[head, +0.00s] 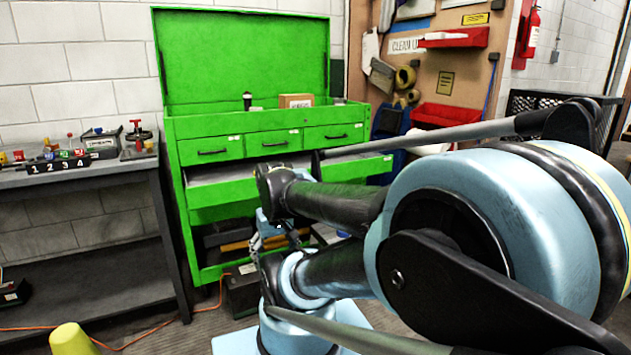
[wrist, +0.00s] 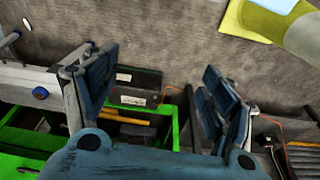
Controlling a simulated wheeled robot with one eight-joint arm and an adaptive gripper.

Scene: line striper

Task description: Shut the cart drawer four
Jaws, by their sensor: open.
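The green cart (head: 240,120) stands against the wall with its lid up. Below its row of three shut small drawers, a wide drawer (head: 222,196) is pulled out, and its grey inside shows above its front. I cannot read a number on it, and my arm hides part of its front. My gripper (head: 277,236) is low in front of the cart, below the wide drawer's front in the picture. In the wrist view my gripper (wrist: 160,95) is open, its blue fingers apart with nothing held between them. I cannot tell whether it touches the cart.
The cart's lower shelf holds black cases and a yellow-handled tool (wrist: 110,117). A grey bench (head: 80,175) stands left of the cart. A yellow-green cone (head: 72,340) is at front left, and an orange cord (head: 135,346) crosses the floor. A black box (head: 241,292) sits by the cart's foot.

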